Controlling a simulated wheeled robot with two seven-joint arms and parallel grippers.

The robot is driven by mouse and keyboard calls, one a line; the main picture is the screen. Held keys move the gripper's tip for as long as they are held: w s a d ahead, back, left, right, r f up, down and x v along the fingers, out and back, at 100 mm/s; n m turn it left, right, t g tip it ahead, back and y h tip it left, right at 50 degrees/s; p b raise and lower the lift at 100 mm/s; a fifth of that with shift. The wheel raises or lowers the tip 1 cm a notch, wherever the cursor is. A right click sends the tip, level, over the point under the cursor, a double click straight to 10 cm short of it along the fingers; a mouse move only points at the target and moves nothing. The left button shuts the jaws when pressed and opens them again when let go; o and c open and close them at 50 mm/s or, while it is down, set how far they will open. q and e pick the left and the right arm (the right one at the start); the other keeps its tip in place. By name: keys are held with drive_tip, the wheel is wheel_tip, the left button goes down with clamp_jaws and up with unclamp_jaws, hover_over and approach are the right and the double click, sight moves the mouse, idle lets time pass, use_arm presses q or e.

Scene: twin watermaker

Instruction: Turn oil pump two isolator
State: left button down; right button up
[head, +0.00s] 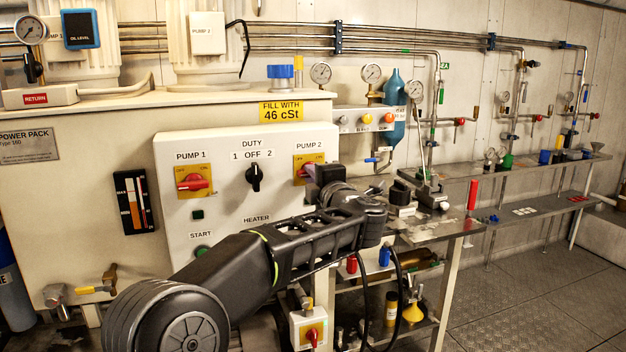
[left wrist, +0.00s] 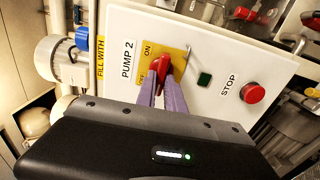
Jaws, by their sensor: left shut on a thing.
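The pump 2 isolator is a red rotary handle (left wrist: 160,70) on a yellow plate (head: 299,160) marked ON and OFF, under the PUMP 2 label on the white control panel (head: 230,150). My left gripper (left wrist: 160,92) is shut on the red handle, one finger on each side of it in the left wrist view. In the head view my left gripper (head: 318,174) reaches the panel's right side and partly covers the isolator. The handle's exact angle is hard to tell. My right gripper is not in view.
The pump 1 isolator (head: 194,181) and the black duty selector (head: 254,177) sit left on the same panel. In the left wrist view a green button (left wrist: 204,79) and a red stop button (left wrist: 253,93) are close by. A cluttered metal bench (head: 440,225) stands to the right.

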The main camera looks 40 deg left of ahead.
use_arm(q)
drive_tip(key=c, duration=1.4)
unclamp_jaws()
drive_tip(key=shift+c, duration=0.2)
drive_tip(key=shift+d, duration=0.1)
drive_tip(key=v, duration=0.7)
drive_tip(key=shift+s+d+b, duration=0.25)
drive_tip(key=shift+d+b, duration=0.05)
